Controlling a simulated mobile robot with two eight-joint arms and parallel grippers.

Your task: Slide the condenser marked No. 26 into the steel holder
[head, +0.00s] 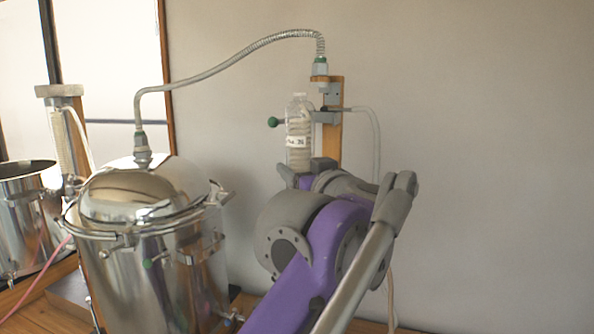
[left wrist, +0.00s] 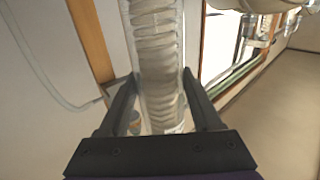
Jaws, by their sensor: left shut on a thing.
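The condenser marked No. 26 (head: 299,131) is a clear upright tube with a pale coil inside and a white label. In the head view it stands close beside the steel holder (head: 326,117), which is fixed to a wooden post (head: 333,148). I cannot tell whether the condenser touches the holder or sits in it. My left gripper (head: 310,170) is shut on the condenser's lower part. In the left wrist view my left gripper (left wrist: 162,90) has one finger on each side of the condenser (left wrist: 155,45). My right gripper is not in view.
A shiny steel pot (head: 155,270) with a domed lid stands left of my arm. A ribbed hose (head: 230,67) runs from its lid to a fitting (head: 320,67) above the holder. A green knob (head: 273,122) sticks out left of the condenser. A grey tube (head: 377,140) hangs right of the post.

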